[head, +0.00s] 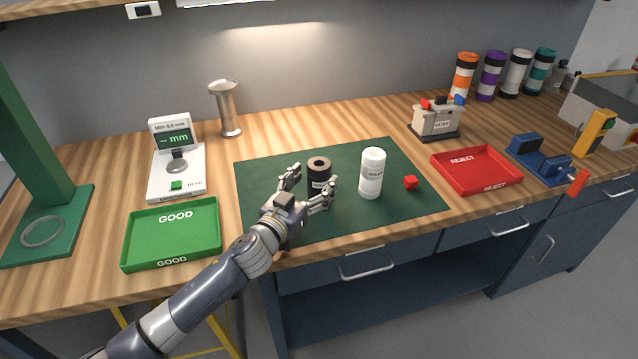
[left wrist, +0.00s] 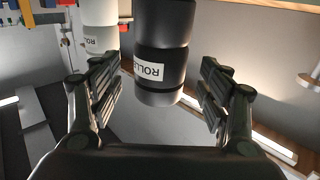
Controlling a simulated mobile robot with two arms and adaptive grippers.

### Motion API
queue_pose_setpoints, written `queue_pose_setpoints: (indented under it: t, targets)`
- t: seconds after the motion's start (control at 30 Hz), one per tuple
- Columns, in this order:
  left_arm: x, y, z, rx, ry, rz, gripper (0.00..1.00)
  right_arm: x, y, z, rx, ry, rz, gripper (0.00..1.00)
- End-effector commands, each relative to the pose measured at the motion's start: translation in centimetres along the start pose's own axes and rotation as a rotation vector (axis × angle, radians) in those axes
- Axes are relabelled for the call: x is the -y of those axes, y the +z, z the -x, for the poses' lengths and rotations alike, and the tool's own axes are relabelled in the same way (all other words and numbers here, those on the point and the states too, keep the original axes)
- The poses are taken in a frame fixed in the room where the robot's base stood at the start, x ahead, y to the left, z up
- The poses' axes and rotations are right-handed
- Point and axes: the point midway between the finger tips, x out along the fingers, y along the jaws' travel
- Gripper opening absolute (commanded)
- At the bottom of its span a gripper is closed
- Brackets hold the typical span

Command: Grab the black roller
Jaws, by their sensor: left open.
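The black roller (head: 319,172) stands upright on the dark green mat (head: 268,164), with a white label on its side. My left gripper (head: 307,188) is open, with its fingers spread to either side of the roller. In the left wrist view the black roller (left wrist: 163,60) shows between the two fingers (left wrist: 160,95), with a gap visible on each side. A white roller (head: 372,174) stands upright to the right on the mat, and it also shows in the left wrist view (left wrist: 100,25). My right gripper is not in view.
A green GOOD tray (head: 133,237) is at left and a red REJECT tray (head: 447,173) at right. A metal stand (head: 228,112) and a gauge (head: 178,172) are behind at left.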

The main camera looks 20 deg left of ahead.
Motion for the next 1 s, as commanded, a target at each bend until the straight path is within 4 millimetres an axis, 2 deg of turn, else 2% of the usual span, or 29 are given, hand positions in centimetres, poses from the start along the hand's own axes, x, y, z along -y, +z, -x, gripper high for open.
queue_pose_setpoints:
  t: [0.1, 0.2, 0.53, 0.57, 0.7, 0.8, 1.0]
  targets:
    - [0.0, -0.2, -1.8, -0.003, 0.0, -0.001, 0.7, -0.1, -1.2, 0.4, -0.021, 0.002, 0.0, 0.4]
    - [0.0, -0.1, -2.8, -0.001, 0.0, 0.0, 0.7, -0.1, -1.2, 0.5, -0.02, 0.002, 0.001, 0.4]
    - [0.0, 0.0, -3.3, 0.0, 0.001, -0.001, 0.7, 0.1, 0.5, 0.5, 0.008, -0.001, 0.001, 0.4]
    - [0.0, 0.0, -3.3, 0.0, 0.001, -0.001, 0.65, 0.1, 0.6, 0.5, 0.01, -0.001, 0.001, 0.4]
    - [0.0, 0.0, -3.3, 0.0, 0.001, -0.001, 0.34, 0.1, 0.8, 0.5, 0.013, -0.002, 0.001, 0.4]
    - [0.0, 0.0, -3.3, 0.0, 0.001, -0.001, 0.14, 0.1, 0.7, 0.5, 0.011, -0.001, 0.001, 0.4]
    - [0.0, -0.1, -3.3, -0.002, 0.001, -0.001, 0.14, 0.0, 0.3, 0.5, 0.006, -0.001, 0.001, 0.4]
